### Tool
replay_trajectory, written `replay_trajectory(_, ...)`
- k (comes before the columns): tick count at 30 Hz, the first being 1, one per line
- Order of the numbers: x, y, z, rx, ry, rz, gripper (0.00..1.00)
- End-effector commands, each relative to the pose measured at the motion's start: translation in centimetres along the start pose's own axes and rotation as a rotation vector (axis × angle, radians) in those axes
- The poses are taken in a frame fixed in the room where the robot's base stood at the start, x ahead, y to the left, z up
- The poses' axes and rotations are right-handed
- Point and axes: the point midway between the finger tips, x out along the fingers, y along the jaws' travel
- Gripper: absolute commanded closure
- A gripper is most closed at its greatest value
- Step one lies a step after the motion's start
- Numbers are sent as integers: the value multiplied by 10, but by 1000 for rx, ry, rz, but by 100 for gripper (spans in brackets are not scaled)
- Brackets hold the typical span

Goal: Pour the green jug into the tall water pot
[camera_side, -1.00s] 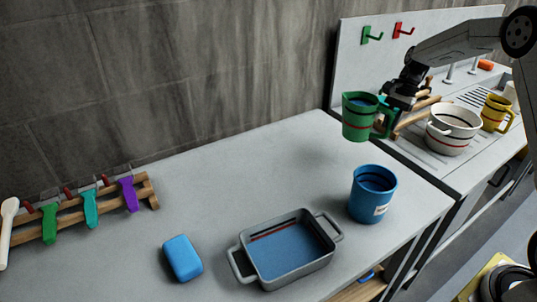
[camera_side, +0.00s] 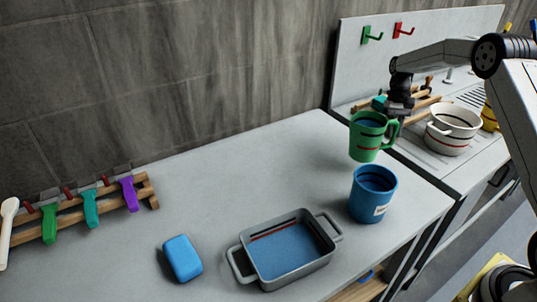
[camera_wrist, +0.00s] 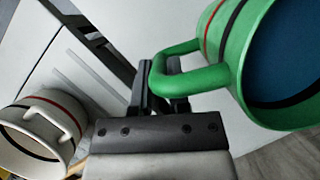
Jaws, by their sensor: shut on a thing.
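The green jug (camera_side: 366,143) hangs in the air just behind and above the tall blue water pot (camera_side: 366,204). It looks close to upright, with a blue fill inside and a red line round its side. My gripper (camera_side: 398,108) is shut on the jug's handle. In the wrist view the jug (camera_wrist: 222,35) fills the right side, with its handle between the fingers of my gripper (camera_wrist: 166,98). The pot stands on the counter with a white label on its front; it does not show in the wrist view.
A grey basin (camera_side: 285,276) with blue inside sits left of the pot, and a blue block (camera_side: 182,258) lies further left. A white two-handled pot (camera_side: 448,140) stands on the right unit. A rack (camera_side: 80,215) holds coloured tools at far left.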

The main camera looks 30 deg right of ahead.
Motion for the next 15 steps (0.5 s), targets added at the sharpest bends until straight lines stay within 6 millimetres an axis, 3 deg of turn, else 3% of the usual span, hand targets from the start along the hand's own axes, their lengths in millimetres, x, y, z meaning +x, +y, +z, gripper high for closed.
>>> replay_trajectory(15,15,23,-28,-572,-22,245,100)
